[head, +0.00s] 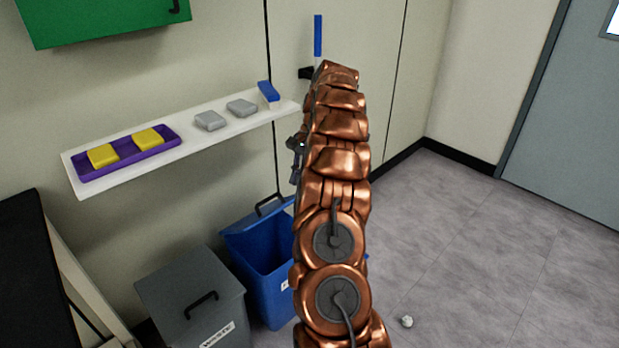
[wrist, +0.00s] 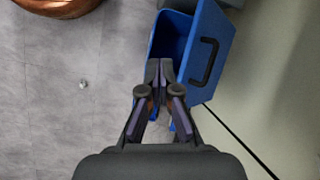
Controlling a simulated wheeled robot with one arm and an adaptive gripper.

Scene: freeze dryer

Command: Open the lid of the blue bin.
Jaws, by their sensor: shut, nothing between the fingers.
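The blue bin (head: 276,294) stands on the floor by the wall, partly hidden behind my arm. Its lid (head: 246,235) is raised at the wall side, with the black handle (head: 269,204) near its top edge, and the dark inside of the bin shows. In the wrist view the open bin (wrist: 157,50) is at the top, and its lid (wrist: 222,32) with the handle (wrist: 205,62) is on the right. My gripper (wrist: 159,68) is shut and empty, with its tips over the near part of the bin in the picture; I cannot tell whether they touch it.
A grey waste bin (head: 172,285) with its lid down stands left of the blue bin. A white shelf (head: 195,140) above holds a purple tray (head: 122,160), yellow and grey blocks. A small white ball (head: 407,321) lies on the floor. The floor at right is clear.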

